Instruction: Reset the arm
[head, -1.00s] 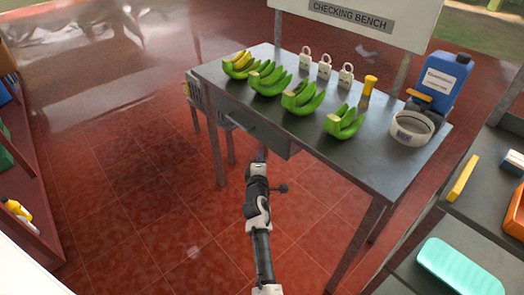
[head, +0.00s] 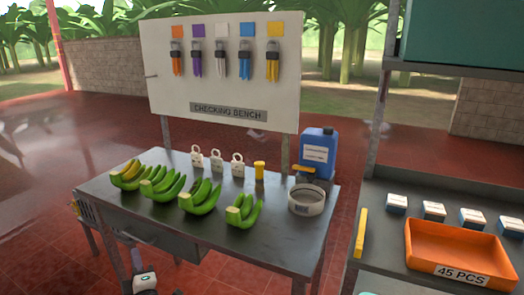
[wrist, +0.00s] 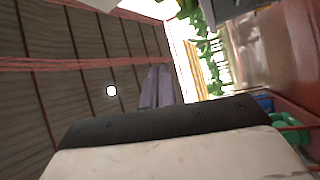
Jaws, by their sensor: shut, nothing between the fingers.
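My gripper shows in the wrist view, where its two grey fingers (wrist: 155,87) stand close together, shut, with nothing between them. They point up toward the ribbed roof, past the dark and white gripper body.
An orange bin (head: 460,248) sits on the right shelf.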

